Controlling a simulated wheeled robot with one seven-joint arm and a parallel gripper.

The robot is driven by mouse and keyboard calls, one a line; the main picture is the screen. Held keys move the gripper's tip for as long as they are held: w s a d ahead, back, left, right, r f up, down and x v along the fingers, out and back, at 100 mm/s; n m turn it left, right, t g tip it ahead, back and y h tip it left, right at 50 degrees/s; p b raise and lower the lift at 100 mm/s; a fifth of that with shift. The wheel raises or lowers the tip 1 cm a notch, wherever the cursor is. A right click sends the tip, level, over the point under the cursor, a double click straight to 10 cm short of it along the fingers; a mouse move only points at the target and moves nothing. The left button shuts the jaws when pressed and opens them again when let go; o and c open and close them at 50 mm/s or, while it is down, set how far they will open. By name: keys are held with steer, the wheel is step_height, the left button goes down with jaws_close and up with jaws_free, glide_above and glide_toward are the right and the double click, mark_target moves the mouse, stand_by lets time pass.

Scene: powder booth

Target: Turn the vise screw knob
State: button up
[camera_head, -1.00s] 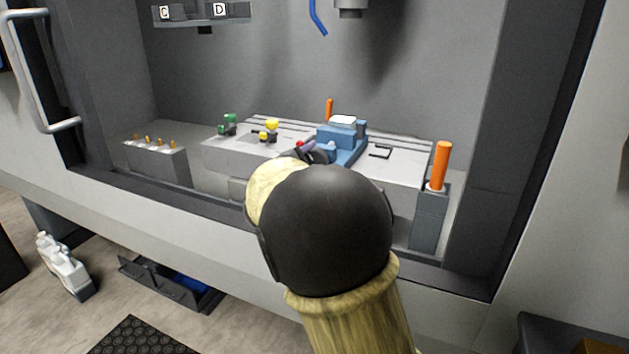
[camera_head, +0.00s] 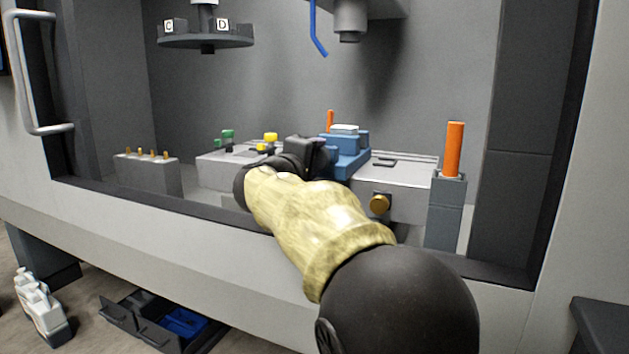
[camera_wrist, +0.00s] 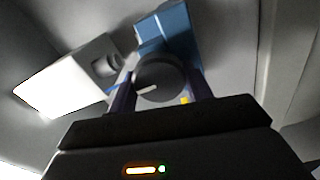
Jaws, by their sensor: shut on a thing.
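The blue vise (camera_head: 346,150) sits on the grey machine table inside the booth; its blue body also shows in the wrist view (camera_wrist: 172,28). The vise screw knob (camera_wrist: 158,78) is a dark round disc with a white pointer line, seen in the wrist view in front of the vise. My gripper (camera_wrist: 161,90) is shut on the knob, one finger on each side of it. In the head view my gripper (camera_head: 310,153) is at the left front of the vise, and the knob is hidden behind it.
Green and yellow fittings (camera_head: 268,138) are at the left. A spindle (camera_head: 350,20) and blue hose (camera_head: 316,28) hang above.

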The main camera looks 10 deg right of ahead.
steer(key=m+b, duration=0.2)
steer(key=shift+f+b, duration=0.35)
steer(key=shift+r+m+b, duration=0.15)
steer(key=shift+m+b, duration=0.35)
steer(key=shift+b, duration=0.15)
steer(key=shift+r, duration=0.1)
steer(key=o, duration=1)
steer(key=shift+r, duration=0.1)
steer(key=p+v, duration=0.2)
steer(key=v, duration=1.5)
steer(key=shift+s+a, duration=0.1)
steer(key=shift+s, duration=0.05)
